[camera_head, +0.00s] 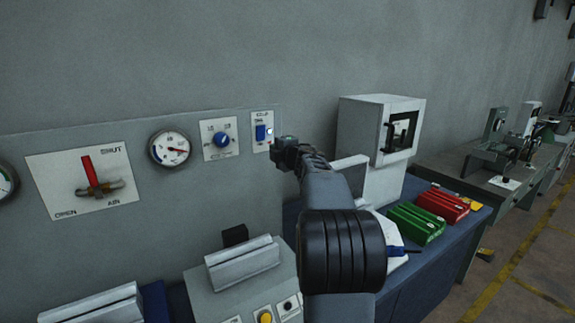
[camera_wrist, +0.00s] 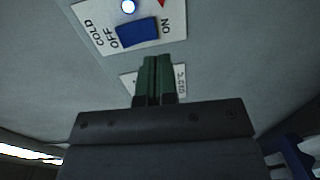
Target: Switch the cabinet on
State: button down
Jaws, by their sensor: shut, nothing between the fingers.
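A white panel (camera_head: 263,121) on the grey wall board bears a blue rocker switch (camera_head: 260,132) and a bright round light. In the wrist view the panel reads COLD, OFF and ON, with the blue rocker (camera_wrist: 138,32) between OFF and ON. My gripper (camera_head: 278,147) is close to the panel's lower right in the head view. In the wrist view its green fingertips (camera_wrist: 155,60) are together, just below the rocker. I cannot tell whether they touch the board. A white cabinet (camera_head: 360,125) with a dark window stands to the right.
A blue knob (camera_head: 221,139), a round gauge (camera_head: 170,149) and a red-handled air valve (camera_head: 88,168) are left of the panel. Green (camera_head: 416,222) and red (camera_head: 443,205) cases lie on the bench. A label (camera_wrist: 181,81) is partly hidden behind my fingers.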

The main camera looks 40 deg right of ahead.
jog(key=s+f+b, duration=0.1)
jog(key=s, duration=0.5)
jog(key=shift+s+a+b, duration=0.2)
jog(key=shift+a+b, duration=0.1)
jog(key=shift+a, duration=0.05)
jog(key=s+d+f+m+g+h, duration=0.4)
jog(key=d+f+m+h, duration=0.2)
jog(key=m, duration=0.3)
jog(key=s+a+f+m+g, duration=0.5)
jog(key=f+m, duration=0.2)
jog(key=s+a+f+g+y, duration=0.1)
jog(key=s+a, duration=0.3)
jog(key=a, duration=0.5)
jog(key=s+a+f+g+y, duration=0.1)
jog(key=s+a+f+y, duration=0.3)
jog(key=a, duration=0.6)
jog(key=s+a+f+g+y, duration=0.1)
jog(key=s+a+f+y, duration=0.1)
jog(key=s+a, duration=0.4)
jog(key=a+f, duration=0.1)
jog(key=a, duration=0.3)
jog(key=shift+f+m+g+y, duration=0.2)
jog(key=shift+m+g+y, duration=0.2)
